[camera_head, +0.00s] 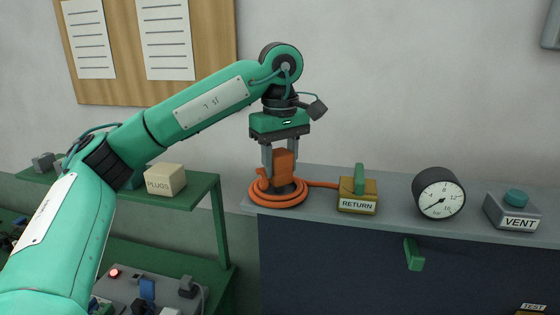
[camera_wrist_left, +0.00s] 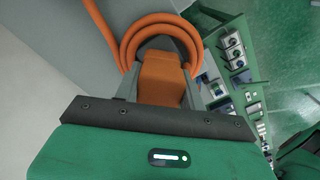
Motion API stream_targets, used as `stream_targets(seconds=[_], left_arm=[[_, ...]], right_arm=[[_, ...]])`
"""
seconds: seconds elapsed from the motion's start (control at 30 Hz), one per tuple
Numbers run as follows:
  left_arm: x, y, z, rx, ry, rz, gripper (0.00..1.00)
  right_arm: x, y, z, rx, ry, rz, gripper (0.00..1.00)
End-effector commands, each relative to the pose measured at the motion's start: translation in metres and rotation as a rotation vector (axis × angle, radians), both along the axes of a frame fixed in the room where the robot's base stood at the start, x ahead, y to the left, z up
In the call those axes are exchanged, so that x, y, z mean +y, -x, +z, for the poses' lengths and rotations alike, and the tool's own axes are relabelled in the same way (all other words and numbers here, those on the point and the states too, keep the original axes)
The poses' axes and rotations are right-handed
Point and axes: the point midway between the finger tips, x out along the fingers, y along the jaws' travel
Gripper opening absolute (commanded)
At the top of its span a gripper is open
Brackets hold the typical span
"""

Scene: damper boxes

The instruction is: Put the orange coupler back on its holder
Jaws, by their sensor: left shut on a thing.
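The orange coupler (camera_head: 284,163) stands upright between the fingers of my left gripper (camera_head: 282,168), which is shut on it. In the left wrist view the coupler (camera_wrist_left: 162,78) fills the space between the fingers, with the orange hose coiled just beyond it. The coiled orange hose (camera_head: 277,199) lies on the grey bench top around the foot of the coupler. A dark round piece, perhaps the holder, shows low inside the coil; I cannot tell whether the coupler touches it. My right gripper is not in view.
The hose runs right to the yellow RETURN box (camera_head: 357,206) with a green lever. A pressure gauge (camera_head: 438,194) and a VENT box (camera_head: 513,209) stand farther right. A PLUGS box (camera_head: 165,180) sits on the green shelf at left. The wall is close behind.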

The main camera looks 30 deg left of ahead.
Motion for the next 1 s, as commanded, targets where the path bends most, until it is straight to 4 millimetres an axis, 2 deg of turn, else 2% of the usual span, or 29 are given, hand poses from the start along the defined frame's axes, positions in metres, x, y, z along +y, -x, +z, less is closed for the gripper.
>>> stream_targets(seconds=[0.37, 1.0], left_arm=[[0.000, 0.001, -0.012, 0.000, 0.000, 0.000, 0.13], [0.000, 0.001, -0.017, 0.000, 0.000, 0.000, 0.13]], right_arm=[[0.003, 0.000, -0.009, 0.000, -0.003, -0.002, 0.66], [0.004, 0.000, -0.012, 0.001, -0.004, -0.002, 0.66]])
